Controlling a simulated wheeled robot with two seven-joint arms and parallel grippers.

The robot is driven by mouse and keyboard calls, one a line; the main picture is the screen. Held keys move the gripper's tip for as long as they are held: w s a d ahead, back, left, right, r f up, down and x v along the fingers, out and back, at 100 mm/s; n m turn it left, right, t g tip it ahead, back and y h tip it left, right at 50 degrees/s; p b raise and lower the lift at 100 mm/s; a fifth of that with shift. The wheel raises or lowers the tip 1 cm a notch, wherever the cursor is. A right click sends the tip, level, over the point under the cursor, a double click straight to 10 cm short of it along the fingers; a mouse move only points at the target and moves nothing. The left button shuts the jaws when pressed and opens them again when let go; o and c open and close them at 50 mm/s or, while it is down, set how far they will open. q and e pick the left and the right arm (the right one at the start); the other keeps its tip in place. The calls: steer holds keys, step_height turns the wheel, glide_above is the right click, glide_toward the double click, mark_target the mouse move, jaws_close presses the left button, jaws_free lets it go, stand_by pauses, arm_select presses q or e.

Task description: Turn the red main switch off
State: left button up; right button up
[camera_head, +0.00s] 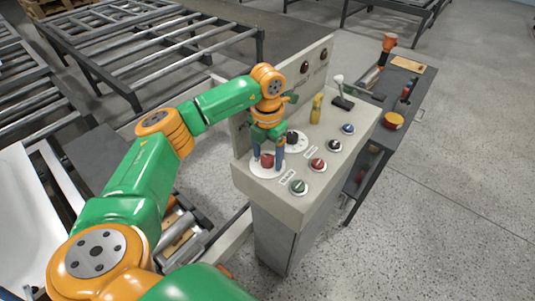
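The red main switch (267,161) is a red knob on a round white plate (259,172), at the left front of the control panel's sloping top. My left gripper (268,166) points down over it with its two blue-grey fingers apart, one on each side of the red knob. The fingers look open, with a narrow gap beside the knob; whether either touches it is hard to tell. The knob's exact angle is partly hidden by the gripper. My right gripper is not in view.
The beige panel (332,170) also carries a black knob (292,138), a green button (298,187), a red button (318,164), a blue button (348,128) and a yellow upright part (316,108). A dark tool cart (400,110) stands right. Open floor lies front right.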

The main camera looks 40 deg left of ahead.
mark_target(267, 158)
arm_select(q)
steer(key=shift+r, duration=0.35)
step_height(267, 158, up, 6)
steer(key=shift+r+b, duration=0.2)
steer(key=shift+b, duration=0.5)
